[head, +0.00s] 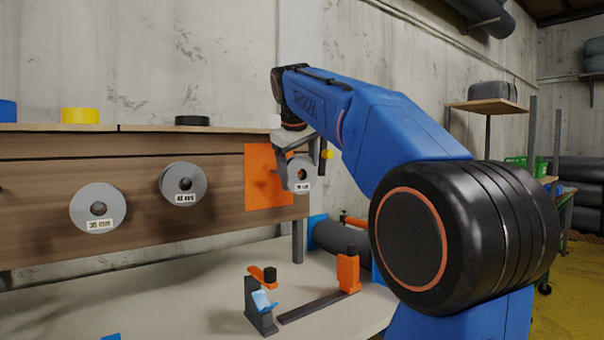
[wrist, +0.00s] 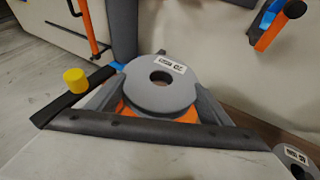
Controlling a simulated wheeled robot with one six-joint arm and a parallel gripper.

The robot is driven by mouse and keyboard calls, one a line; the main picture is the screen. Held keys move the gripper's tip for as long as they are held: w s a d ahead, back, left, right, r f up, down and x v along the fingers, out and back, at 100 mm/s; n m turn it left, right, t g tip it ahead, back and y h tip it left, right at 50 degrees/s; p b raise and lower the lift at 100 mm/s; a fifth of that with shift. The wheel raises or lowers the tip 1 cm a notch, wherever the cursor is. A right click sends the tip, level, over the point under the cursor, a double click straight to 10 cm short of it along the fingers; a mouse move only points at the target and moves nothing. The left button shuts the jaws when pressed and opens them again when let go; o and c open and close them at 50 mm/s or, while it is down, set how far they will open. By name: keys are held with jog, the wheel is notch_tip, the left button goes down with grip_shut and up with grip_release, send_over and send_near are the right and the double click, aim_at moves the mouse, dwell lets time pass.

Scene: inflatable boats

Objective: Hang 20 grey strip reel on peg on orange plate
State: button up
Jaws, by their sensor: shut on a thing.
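My gripper (head: 298,172) is shut on the grey 20 strip reel (head: 303,180), a flat disc with a centre hole and a white label. The reel is upright in the head view, at the right edge of the orange plate (head: 260,185) and apparently in front of it. In the wrist view the reel (wrist: 148,94) is face-on between grey fingers, with its label readable and orange showing behind its rim. A dark shape or shadow shows on the plate; I cannot make out the peg clearly. Whether the reel touches the plate cannot be told.
Two other grey reels, a 35 mm one (head: 82,214) and a 40 mm one (head: 171,181), hang on the wooden board (head: 140,215) to the left. A clamp-like fixture (head: 262,308) stands on the pale bench (head: 185,305) below. The shelf above holds a yellow roll (head: 80,116) and a black roll (head: 192,121).

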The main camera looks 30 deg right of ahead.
jog(key=shift+w+a+f, duration=0.1)
jog(key=shift+w+f, duration=0.05)
jog(key=shift+w, duration=2.2)
jog(key=shift+w+a+f, duration=0.1)
jog(key=shift+w, duration=2.2)
jog(key=shift+w+f, duration=0.25)
jog(key=shift+w, duration=0.3)
jog(key=o, duration=1.3)
jog(key=v, duration=1.7)
jog(key=shift+s+a, duration=0.1)
jog(key=shift+s, duration=0.1)
